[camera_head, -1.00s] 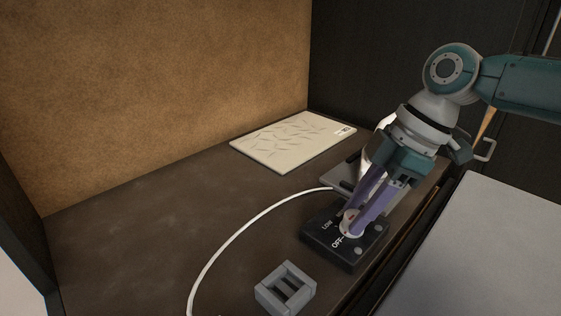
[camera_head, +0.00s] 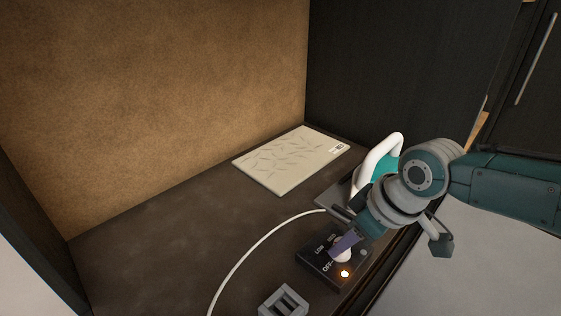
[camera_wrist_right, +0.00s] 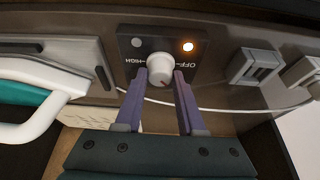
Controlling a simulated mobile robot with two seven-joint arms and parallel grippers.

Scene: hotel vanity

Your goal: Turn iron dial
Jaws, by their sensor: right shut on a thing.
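The dial (camera_head: 342,256) is a pale round knob on a black control box (camera_head: 314,267) marked OFF and LOW. In the right wrist view the knob (camera_wrist_right: 160,70) sits between OFF and HIGH labels, with a small reddish mark on its side facing my gripper. My right gripper (camera_head: 343,248) is shut on the knob, its purple fingers on either side of it. An orange light (camera_head: 345,273) glows on the box. The white and teal iron (camera_head: 379,157) stands behind, partly hidden by my arm. My left gripper is not in view.
A white cable (camera_head: 255,248) curves across the dark counter (camera_head: 180,240). A pale patterned board (camera_head: 290,160) lies near the back. A grey slotted block (camera_head: 283,302) sits in front of the box. The counter's left part is clear.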

